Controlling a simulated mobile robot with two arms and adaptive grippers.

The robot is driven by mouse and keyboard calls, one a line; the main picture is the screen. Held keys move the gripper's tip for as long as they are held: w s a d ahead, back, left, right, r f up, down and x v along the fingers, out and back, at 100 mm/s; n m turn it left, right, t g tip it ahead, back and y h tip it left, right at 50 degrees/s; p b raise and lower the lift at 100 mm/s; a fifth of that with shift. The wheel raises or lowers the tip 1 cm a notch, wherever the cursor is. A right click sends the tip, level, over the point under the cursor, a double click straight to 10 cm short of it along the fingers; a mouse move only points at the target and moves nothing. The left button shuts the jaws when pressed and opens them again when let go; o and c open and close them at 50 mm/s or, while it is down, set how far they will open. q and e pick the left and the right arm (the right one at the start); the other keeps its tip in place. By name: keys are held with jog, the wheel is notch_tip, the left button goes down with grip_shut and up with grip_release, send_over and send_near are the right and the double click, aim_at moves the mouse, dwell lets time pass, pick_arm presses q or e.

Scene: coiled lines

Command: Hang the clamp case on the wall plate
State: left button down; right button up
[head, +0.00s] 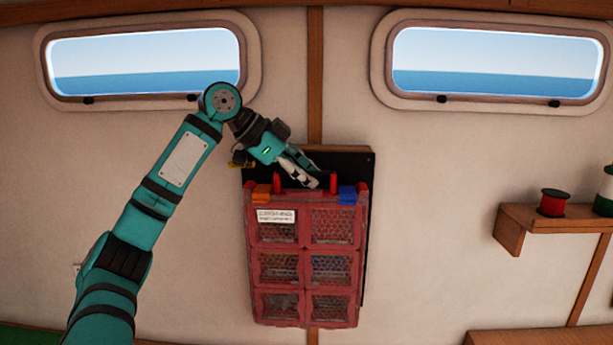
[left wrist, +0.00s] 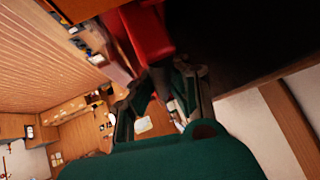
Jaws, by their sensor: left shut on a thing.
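The clamp case (head: 304,246) is red and upright, with mesh-fronted compartments, a white label and orange and blue latches on top. It is in front of the black wall plate (head: 354,160), whose top and right edge show behind it. Two red uprights stand at the case's top. My left gripper (head: 308,181) is shut on the case's top middle, between these uprights; its fingers hide the grip. In the left wrist view, a red part (left wrist: 148,32) is close to the fingers and the dark plate (left wrist: 225,40) fills the upper right. Whether the case is hooked on the plate is hidden. My right gripper is not in view.
Two windows are above, left and right. A wooden shelf (head: 560,218) on the right carries a red spool (head: 553,203) and a green and white one. The wall between case and shelf is clear. A wooden surface (head: 540,338) is at lower right.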

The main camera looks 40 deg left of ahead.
pick_arm(q)
jog(key=shift+w+a+r, duration=0.2)
jog(key=shift+w+r, duration=0.05)
jog(key=shift+r, duration=0.05)
jog(key=shift+w+a+p, duration=0.4)
jog(key=shift+w+p, duration=0.05)
jog(key=shift+p, duration=0.25)
dwell(0.8)
jog(key=shift+f+b, duration=0.85)
jog(key=shift+f, duration=0.2)
dwell(0.6)
jog(key=shift+f, duration=0.25)
dwell(0.5)
jog(key=c, duration=1.3)
grip_release()
jog(key=shift+f, duration=0.3)
jog(key=shift+s+a+r, duration=0.15)
jog(key=shift+s+r, duration=0.15)
jog(key=shift+r, duration=0.2)
jog(key=v, duration=1.1)
